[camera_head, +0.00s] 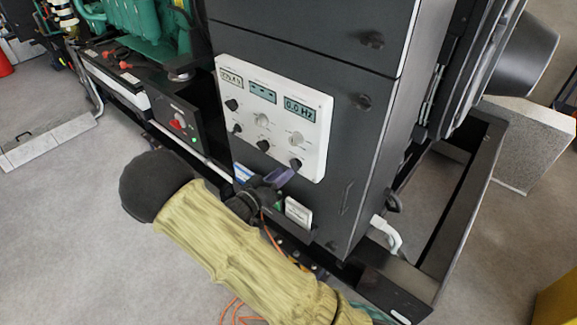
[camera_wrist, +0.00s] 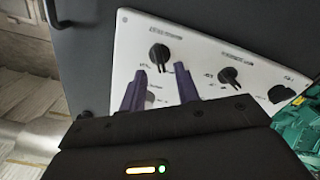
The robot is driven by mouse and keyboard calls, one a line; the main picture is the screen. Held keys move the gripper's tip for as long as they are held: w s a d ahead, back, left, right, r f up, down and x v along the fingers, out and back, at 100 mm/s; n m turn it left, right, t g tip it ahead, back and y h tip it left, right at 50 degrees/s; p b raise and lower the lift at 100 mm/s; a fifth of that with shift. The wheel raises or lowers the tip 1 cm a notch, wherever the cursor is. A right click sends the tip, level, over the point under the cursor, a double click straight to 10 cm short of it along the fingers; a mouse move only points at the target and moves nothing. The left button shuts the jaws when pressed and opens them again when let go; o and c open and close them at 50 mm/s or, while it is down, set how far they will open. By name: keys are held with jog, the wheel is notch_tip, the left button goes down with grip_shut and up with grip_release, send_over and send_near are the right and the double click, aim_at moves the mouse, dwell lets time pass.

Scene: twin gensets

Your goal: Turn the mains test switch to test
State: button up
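A white control panel (camera_head: 275,115) is on the front of a dark cabinet. It carries several knobs, and their labels are too small to read, so I cannot tell which one is the mains test switch. The lower right black knob (camera_head: 296,163) is nearest my gripper (camera_head: 283,177). In the wrist view, a black knob (camera_wrist: 160,55) shows just beyond and between the purple fingertips of my gripper (camera_wrist: 160,72). The fingers are apart, with a gap between them and nothing visibly held. Two more black knobs (camera_wrist: 230,76) (camera_wrist: 281,93) are to the right.
The dark cabinet (camera_head: 355,150) stands on a black frame. A smaller black box with a red knob (camera_head: 179,122) and green light is to the left, beside a green engine (camera_head: 150,25). Orange cables hang below the cabinet. Grey floor (camera_head: 60,220) is clear at left.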

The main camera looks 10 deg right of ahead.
aim_at(291, 166)
jog(key=x, duration=0.3)
jog(key=shift+w+d, duration=0.2)
jog(key=shift+d, duration=0.05)
jog(key=shift+s+a, duration=0.1)
jog(key=shift+c, duration=0.2)
grip_shut()
